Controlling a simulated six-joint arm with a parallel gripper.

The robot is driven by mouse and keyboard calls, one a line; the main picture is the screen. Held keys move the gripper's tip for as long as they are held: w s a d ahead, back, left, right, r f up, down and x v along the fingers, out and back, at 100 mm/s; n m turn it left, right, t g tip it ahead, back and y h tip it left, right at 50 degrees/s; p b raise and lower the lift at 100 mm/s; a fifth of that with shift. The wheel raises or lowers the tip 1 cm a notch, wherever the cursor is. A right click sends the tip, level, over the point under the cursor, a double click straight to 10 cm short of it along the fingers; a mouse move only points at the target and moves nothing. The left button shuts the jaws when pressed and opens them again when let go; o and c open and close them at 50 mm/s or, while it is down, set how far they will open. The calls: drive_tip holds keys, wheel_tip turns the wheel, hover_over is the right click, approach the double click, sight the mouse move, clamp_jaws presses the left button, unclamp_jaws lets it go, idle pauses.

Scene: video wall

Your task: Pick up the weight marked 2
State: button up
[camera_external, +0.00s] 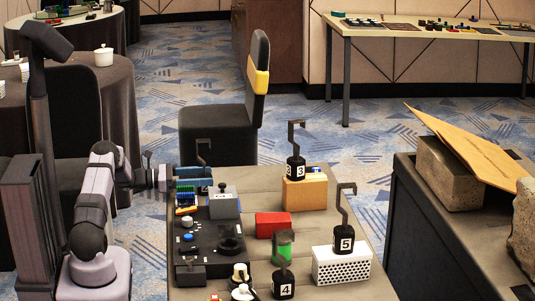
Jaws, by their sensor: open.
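No weight with a readable 2 shows. Black hooked weights marked 3 (296,169), 5 (344,240) and 4 (283,286) are in view. The 3 stands on a tan block (305,194), the 5 on a white perforated block (341,264). The 4 is near the table's front. Another dark hook (204,150) rises at the blue box (192,172) on the table's back left; no number is legible there. My gripper (170,179) is open at the table's left edge, left of that blue box. Its fingers are small and hard to make out.
A red block (273,225) and a green cylinder (284,246) stand mid-table. A black control panel (208,244) with knobs fills the left side. A grey box (224,206) is near its back. A chair (220,122) stands behind; a dark counter (440,240) is at right.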

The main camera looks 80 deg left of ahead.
drive_tip(key=shift+w, duration=2.35)
drive_tip(key=shift+c, duration=0.2)
clamp_jaws()
drive_tip(key=shift+r, duration=0.25)
